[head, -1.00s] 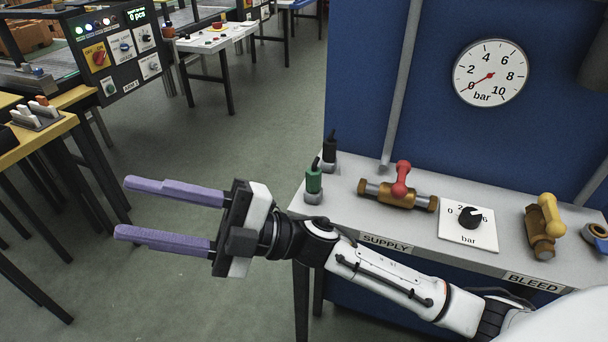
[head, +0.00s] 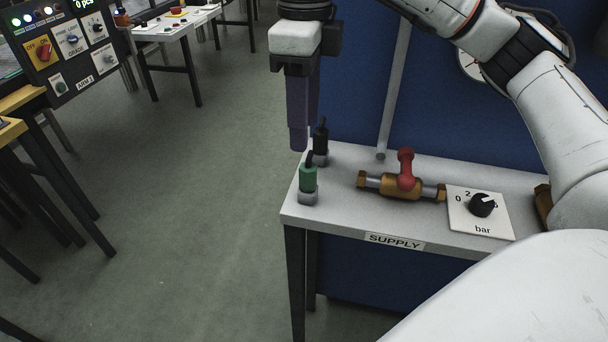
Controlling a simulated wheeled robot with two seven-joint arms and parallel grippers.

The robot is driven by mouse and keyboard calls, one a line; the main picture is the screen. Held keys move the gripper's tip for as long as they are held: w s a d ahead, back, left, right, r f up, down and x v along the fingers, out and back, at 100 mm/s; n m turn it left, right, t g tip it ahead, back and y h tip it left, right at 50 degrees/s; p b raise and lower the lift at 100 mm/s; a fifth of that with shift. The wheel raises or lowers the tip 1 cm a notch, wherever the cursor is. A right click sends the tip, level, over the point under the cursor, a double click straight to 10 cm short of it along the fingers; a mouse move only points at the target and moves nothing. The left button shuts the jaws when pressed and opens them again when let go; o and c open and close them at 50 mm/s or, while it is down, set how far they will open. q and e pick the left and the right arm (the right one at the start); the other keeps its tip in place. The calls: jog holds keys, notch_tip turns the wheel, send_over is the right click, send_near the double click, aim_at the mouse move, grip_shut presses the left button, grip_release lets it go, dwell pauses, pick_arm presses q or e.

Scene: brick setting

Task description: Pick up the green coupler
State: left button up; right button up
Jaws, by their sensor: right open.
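The green coupler (head: 308,178) stands upright in a grey metal socket at the left end of the grey bench, with a dark stub on top. My right gripper (head: 299,140) points down above and slightly left of it in the picture. Its purple fingers line up one behind the other, so the gap is mostly hidden. It is open, and I see nothing held. The fingertips appear apart from the coupler. My left gripper is not in view.
A black coupler (head: 320,138) stands close behind the green one. A red-handled valve (head: 404,180) and a bar dial (head: 481,205) lie to the right on the bench (head: 345,215). A blue panel (head: 450,120) rises behind. Open floor lies left.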

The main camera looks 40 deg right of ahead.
aim_at(308, 166)
jog(key=f, duration=1)
jog(key=shift+s, duration=0.4)
jog(key=shift+r, duration=0.1)
jog(key=shift+c, duration=0.2)
grip_shut()
